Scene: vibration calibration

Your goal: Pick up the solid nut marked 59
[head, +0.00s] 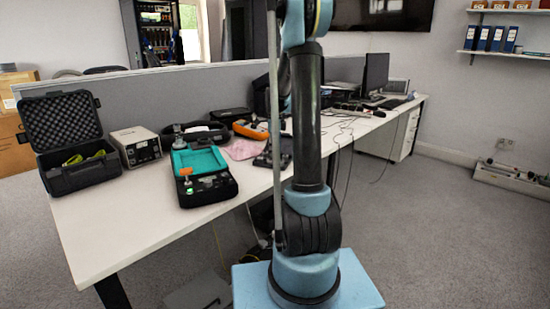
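I cannot make out a solid nut marked 59; no marking is readable at this size. A black and teal device (203,158) sits on the left half of the white desk. A small grey metallic piece (178,136) stands at its back left corner; I cannot tell what it is. A small orange piece (183,172) and a green-lit spot show on its front panel. My arm rises through the middle of the picture and leaves at the top edge. My gripper is out of view.
An open black foam-lined case (66,176) and a beige instrument box (137,146) stand left on the desk (120,222). An orange meter (250,129), a pink cloth (241,149), cables and a monitor (375,73) lie farther right. My arm hides part of the desk.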

